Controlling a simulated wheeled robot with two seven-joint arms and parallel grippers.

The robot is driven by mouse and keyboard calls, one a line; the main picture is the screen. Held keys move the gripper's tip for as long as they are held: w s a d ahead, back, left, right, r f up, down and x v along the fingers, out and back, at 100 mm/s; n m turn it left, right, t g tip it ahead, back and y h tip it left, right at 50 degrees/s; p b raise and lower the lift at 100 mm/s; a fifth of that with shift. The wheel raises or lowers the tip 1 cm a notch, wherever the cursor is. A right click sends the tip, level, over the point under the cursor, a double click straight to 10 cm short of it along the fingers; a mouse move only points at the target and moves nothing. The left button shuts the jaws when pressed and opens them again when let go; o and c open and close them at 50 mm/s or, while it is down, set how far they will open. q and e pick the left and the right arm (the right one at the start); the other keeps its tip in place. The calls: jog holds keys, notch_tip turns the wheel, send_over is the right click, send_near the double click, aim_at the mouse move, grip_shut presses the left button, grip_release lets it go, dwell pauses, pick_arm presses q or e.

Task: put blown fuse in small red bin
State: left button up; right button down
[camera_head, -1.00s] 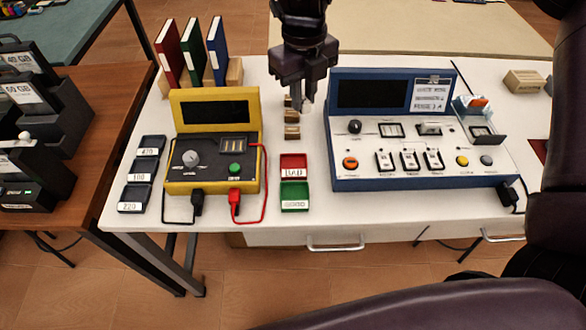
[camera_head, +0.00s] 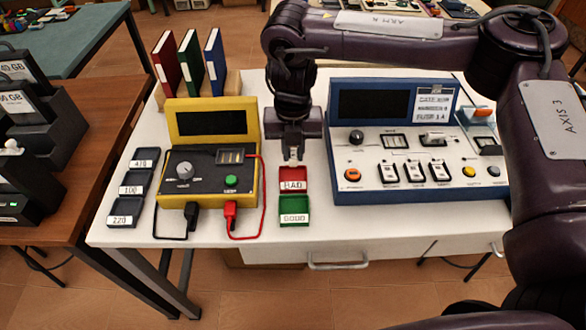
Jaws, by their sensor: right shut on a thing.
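The small red bin (camera_head: 293,181), labelled BAD, sits on the white table between the yellow tester and the blue panel. My right gripper (camera_head: 294,160) points down just above the back edge of the red bin. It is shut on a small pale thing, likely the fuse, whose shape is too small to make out. I cannot tell whether it touches the bin. My left gripper is not in view.
A green bin (camera_head: 294,213) labelled GOOD adjoins the red bin in front. The yellow tester (camera_head: 255,185) with cables stands left, the blue panel (camera_head: 345,190) right. Small black trays (camera_head: 131,190) lie at the table's left.

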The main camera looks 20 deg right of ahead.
aim_at(293, 178)
jog(key=shift+f, duration=2.85)
jog(key=shift+f, duration=0.1)
jog(key=c, duration=1.6)
grip_release()
notch_tip(293, 178, up, 12)
jog(key=shift+r+p, duration=0.15)
jog(key=shift+p, duration=0.25)
